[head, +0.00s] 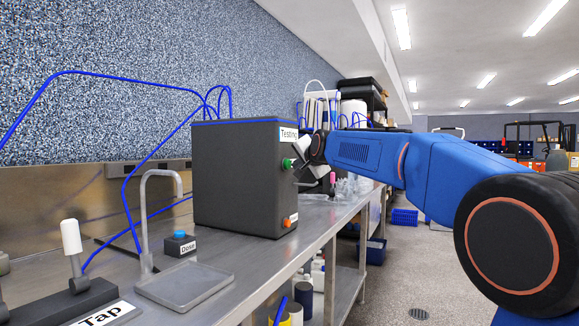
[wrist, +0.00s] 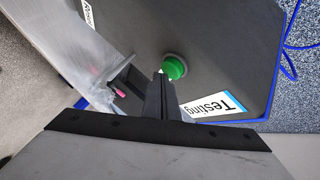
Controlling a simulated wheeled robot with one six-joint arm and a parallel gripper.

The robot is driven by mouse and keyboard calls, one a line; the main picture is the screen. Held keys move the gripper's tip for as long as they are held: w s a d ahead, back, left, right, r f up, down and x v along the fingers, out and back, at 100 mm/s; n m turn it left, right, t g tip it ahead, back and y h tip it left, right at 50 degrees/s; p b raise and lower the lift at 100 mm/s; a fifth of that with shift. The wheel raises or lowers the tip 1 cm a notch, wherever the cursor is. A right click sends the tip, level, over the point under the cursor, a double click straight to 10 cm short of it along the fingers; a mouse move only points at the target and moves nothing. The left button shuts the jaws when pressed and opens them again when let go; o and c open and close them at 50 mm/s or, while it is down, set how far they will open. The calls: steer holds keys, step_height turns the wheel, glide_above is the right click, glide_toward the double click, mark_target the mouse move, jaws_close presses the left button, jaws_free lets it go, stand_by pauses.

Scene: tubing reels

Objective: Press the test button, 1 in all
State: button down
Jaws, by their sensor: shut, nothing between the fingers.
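The test button is a round green button (head: 288,163) on the right face of a dark grey box (head: 235,180), below a white "Testing" label (head: 289,134). In the wrist view the green button (wrist: 175,66) is near the middle, beside the label (wrist: 212,107). My gripper (wrist: 163,76) is shut and empty. Its dark fingertips overlap the button's lower left edge in the wrist view. In the head view my gripper (head: 299,163) is right at the button's right side. I cannot tell whether the tips touch it.
An orange button (head: 290,220) sits low on the same face. On the steel bench are a "Dose" box (head: 180,245) with a blue button, a tap spout (head: 160,190), a tray (head: 185,287) and a white-handled lever (head: 72,240). Glassware (head: 352,186) stands behind. The aisle at right is open.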

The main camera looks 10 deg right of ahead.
steer(key=shift+s+d, duration=0.3)
steer(key=shift+d, duration=0.05)
steer(key=shift+d, duration=0.1)
steer(key=s+d, duration=0.1)
steer(key=d, duration=0.1)
steer(key=s+d, duration=0.2)
stand_by(0.6)
stand_by(0.5)
steer(key=s+d+f+n+g+h, duration=0.1)
steer(key=s+d+f+n+g, duration=0.1)
steer(key=s+f, duration=1.2)
steer(key=s+d+f+n+g, duration=0.2)
steer(key=s+f+n+g, duration=0.2)
steer(key=s+f, duration=1)
steer(key=s+d+f+n+g+h, duration=0.1)
steer(key=s+d+f+n+g, duration=0.1)
steer(key=s+f, duration=1.3)
steer(key=s+n+g, duration=0.1)
steer(key=s+g, duration=0.1)
steer(key=s, duration=0.9)
steer(key=shift+s+n+h, duration=0.2)
steer(key=shift+n+h, duration=0.1)
